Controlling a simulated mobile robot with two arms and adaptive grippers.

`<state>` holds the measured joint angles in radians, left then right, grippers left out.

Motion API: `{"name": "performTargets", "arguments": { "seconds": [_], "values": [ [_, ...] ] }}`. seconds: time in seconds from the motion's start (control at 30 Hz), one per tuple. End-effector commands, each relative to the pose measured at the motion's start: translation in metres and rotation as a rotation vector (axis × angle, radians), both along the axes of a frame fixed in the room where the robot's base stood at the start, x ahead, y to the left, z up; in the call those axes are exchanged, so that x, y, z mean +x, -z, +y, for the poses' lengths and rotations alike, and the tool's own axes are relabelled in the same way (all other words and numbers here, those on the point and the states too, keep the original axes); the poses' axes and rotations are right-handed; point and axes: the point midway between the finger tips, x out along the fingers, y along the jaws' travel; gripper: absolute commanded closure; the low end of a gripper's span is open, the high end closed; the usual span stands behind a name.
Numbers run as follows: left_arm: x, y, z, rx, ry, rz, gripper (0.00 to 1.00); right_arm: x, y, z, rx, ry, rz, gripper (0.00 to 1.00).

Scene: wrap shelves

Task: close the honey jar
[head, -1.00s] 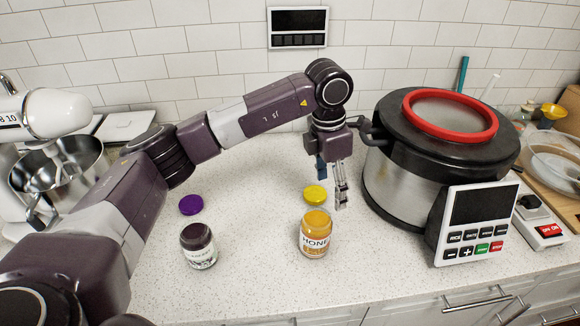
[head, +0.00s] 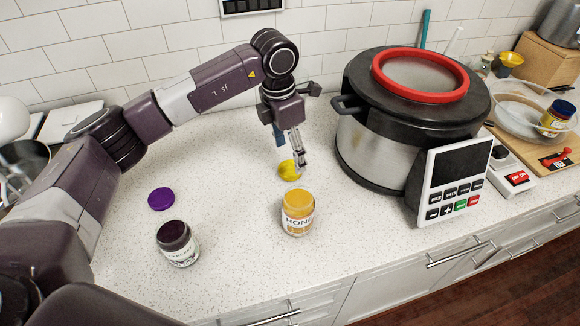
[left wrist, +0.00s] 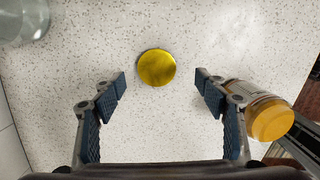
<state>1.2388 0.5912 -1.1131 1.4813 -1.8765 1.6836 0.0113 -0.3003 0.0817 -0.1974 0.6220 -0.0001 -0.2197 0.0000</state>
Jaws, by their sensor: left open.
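The honey jar (head: 298,214) stands upright and uncapped on the counter, with amber honey showing at its top. It also shows in the left wrist view (left wrist: 268,116), just outside the right-hand finger. A round yellow lid (head: 287,170) lies on the counter behind the jar, partly hidden by my fingers in the head view. In the left wrist view the yellow lid (left wrist: 157,67) lies centred between and slightly beyond the fingertips. My left gripper (head: 289,152) is open and empty, pointing down above the lid. My right gripper is not in view.
A dark jar (head: 177,243) stands at the left, with a purple lid (head: 161,199) behind it. A large red-rimmed cooker (head: 380,147) blocks the right. A clear bowl (head: 525,105) stands at far right. The counter between the two jars is clear.

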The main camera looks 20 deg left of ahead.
Motion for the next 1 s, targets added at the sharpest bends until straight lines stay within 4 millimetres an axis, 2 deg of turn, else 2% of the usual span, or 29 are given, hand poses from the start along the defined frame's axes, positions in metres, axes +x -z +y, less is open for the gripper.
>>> {"name": "performTargets", "arguments": {
  "seconds": [0.1,0.27,0.47,0.67,1.0],
  "values": [
    [0.001,0.0,0.0,-0.001,0.001,-0.002,0.33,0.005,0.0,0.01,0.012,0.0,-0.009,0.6],
    [0.001,0.001,0.0,-0.001,0.0,-0.001,0.33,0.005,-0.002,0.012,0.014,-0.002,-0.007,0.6],
    [0.003,0.026,0.004,-0.001,-0.001,0.004,0.33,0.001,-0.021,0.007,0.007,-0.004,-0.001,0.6],
    [0.006,0.049,0.002,-0.001,0.001,0.001,0.33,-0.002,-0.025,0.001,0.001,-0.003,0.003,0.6],
    [0.007,0.052,0.002,-0.001,0.001,-0.002,0.33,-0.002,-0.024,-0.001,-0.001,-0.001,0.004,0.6]
  ]
}}
